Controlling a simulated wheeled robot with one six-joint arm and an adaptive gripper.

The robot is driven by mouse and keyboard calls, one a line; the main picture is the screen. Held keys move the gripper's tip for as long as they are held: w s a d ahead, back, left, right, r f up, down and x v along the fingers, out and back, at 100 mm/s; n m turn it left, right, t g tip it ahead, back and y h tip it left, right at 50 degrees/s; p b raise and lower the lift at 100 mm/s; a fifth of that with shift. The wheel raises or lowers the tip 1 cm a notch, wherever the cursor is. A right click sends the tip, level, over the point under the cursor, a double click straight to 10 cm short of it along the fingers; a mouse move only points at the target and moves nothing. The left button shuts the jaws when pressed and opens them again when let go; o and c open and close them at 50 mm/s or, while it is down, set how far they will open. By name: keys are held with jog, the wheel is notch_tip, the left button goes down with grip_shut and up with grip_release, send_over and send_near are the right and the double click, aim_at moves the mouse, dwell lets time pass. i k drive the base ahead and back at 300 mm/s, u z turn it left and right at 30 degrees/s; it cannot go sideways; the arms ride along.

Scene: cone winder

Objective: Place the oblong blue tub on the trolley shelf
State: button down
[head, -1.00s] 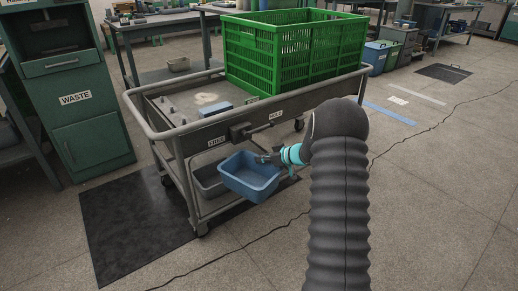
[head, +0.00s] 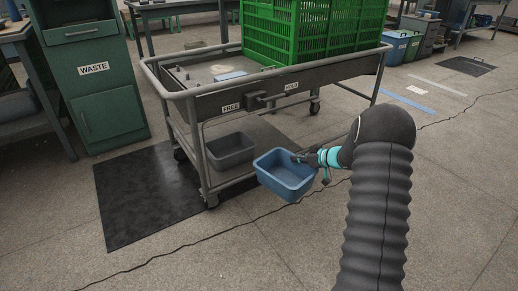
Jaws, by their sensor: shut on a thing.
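The oblong blue tub (head: 286,186) is held in the air at the right front of the trolley (head: 203,150), slightly tilted. My gripper (head: 303,160) is shut on the tub's right rim. The trolley's lower shelf (head: 240,178) shows behind and to the left of the tub, and a grey tub (head: 230,150) stands on its left part. The tub hides part of the shelf's front edge. The trolley's top deck (head: 192,88) has a raised rail around it.
A green crate (head: 310,30) fills the right of the top deck. A small blue block (head: 230,76) and grey parts lie on its left. Labels FREE and HOLD mark a slider (head: 258,100) on the front. A dark mat (head: 140,200) lies on the floor left. A green WASTE cabinet (head: 100,100) stands left.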

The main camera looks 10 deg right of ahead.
aim_at(269, 141)
jog(key=z, duration=0.45)
jog(key=k, duration=1.1)
jog(key=u, duration=0.2)
jog(key=i, duration=1.1)
jog(key=u, duration=0.35)
jog(key=i, duration=1.3)
jog(key=z, duration=0.5)
